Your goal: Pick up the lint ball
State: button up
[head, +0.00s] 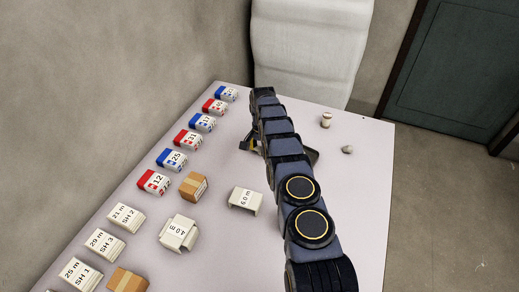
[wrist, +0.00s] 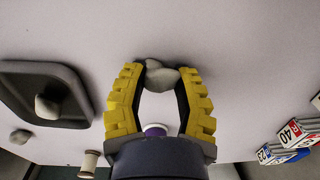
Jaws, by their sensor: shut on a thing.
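A pale grey, lumpy lint ball (wrist: 162,76) sits between the tips of my gripper's two yellow fingers (wrist: 160,72) in the wrist view. The fingers are shut on it, with its far side sticking out past the tips. It is low at the table, and I cannot tell whether it touches the surface. In the head view my gripper (head: 248,144) shows only as a bit of yellow left of my arm, and the held ball is hidden. A similar lump (wrist: 47,106) lies in a dark tray (wrist: 22,75), left of my gripper in the wrist view.
Another grey lump (head: 347,150) and a spool (head: 326,120) stand on the table right of my arm. Labelled blue, red and white packs (head: 172,160) line the left edge. A brown box (head: 193,187) and white folded pieces (head: 245,200) lie nearer.

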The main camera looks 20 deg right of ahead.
aim_at(259, 148)
jog(key=shift+r, duration=0.55)
notch_tip(259, 148, up, 2)
jog(key=shift+r, duration=0.2)
jog(key=s+a+r, duration=0.4)
jog(key=s+r, duration=0.5)
jog(key=s, duration=0.4)
jog(key=s+d+r+m, duration=0.1)
jog(key=s+d+r, duration=0.15)
jog(key=d, duration=0.25)
jog(key=s+d+r+m, duration=0.1)
jog(key=s+d+r, duration=0.15)
jog(key=d, duration=0.25)
jog(key=w+d+f, duration=0.2)
jog(key=w+f, duration=0.1)
jog(key=w+d+f, duration=0.2)
jog(key=w, duration=0.1)
jog(key=w+d+f, duration=0.2)
jog(key=w+f, duration=0.1)
jog(key=shift+w+d+f, duration=0.15)
jog(key=shift+w+f, duration=0.15)
jog(key=shift+w, duration=0.05)
jog(key=shift+w+d+f, duration=0.4)
jog(key=shift+w+f, duration=0.3)
jog(key=shift+f, duration=1.6)
